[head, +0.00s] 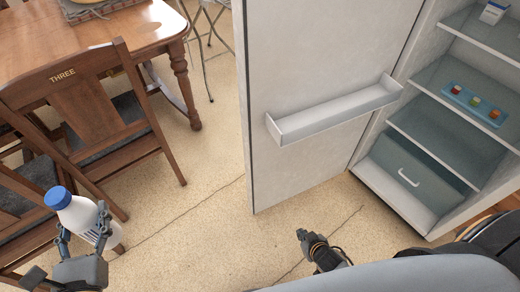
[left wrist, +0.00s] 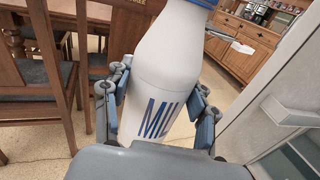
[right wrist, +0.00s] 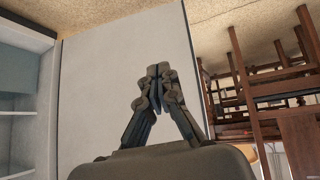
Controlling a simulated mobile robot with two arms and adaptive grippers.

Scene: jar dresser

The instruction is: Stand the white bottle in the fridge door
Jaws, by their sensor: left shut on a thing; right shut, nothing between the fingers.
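The white bottle (head: 78,215) with a blue cap is at the lower left of the head view. My left gripper (head: 85,236) is shut on it and holds it slightly tilted, in front of the chairs. In the left wrist view the bottle (left wrist: 168,75) shows blue lettering between the fingers (left wrist: 160,112). The fridge door (head: 320,60) stands open in the middle of the head view, with one empty white door shelf (head: 335,112). My right gripper (head: 305,236) is low in front of the door; in the right wrist view its fingers (right wrist: 157,72) are shut and empty.
The fridge interior (head: 450,130) at right has glass shelves, a blue tray (head: 473,104) with small jars, a small white box (head: 494,11) and a bottom drawer (head: 415,170). Wooden chairs (head: 85,90) and a table (head: 110,35) fill the left. The floor (head: 200,215) between them and the door is clear.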

